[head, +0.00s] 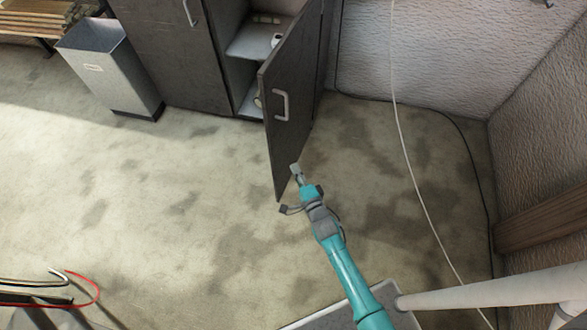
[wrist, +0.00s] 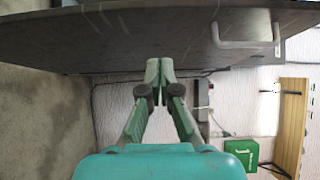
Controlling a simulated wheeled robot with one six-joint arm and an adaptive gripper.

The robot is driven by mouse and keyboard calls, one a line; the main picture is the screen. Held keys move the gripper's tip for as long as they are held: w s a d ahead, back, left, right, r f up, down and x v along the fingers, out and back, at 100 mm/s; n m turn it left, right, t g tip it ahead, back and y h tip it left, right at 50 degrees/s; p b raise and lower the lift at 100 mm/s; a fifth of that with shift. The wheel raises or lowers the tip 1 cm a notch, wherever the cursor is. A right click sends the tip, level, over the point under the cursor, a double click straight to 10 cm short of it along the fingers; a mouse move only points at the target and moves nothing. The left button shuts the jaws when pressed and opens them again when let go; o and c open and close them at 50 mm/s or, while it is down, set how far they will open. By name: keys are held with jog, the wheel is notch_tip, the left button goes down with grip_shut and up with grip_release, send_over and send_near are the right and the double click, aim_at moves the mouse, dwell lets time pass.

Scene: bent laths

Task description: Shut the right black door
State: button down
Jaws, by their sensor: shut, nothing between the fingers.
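The right black door (head: 298,85) stands wide open in the head view, jutting out from the cabinet, with its pale handle (head: 281,105) on the face turned to me. My gripper (head: 296,170) is shut and empty, at the lower part of the door near its free edge, on the handle side. In the wrist view the door (wrist: 120,40) spans the top as a dark panel, with its handle (wrist: 246,36) at the right. The shut fingertips (wrist: 160,66) are at the door's surface; I cannot tell whether they touch it.
The left black door (head: 175,50) is shut. The open cabinet side shows shelves (head: 255,38) with small items. A grey bin (head: 108,70) stands to the left. A white cable (head: 403,140) hangs on the right. The floor left of the open door is clear.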

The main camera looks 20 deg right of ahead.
send_near(273, 142)
jog(key=w+d, duration=0.3)
jog(key=w, duration=0.1)
jog(key=shift+w+a, duration=0.55)
jog(key=shift+a, duration=0.25)
jog(key=shift+w+a, duration=0.55)
jog(key=shift+a, duration=0.2)
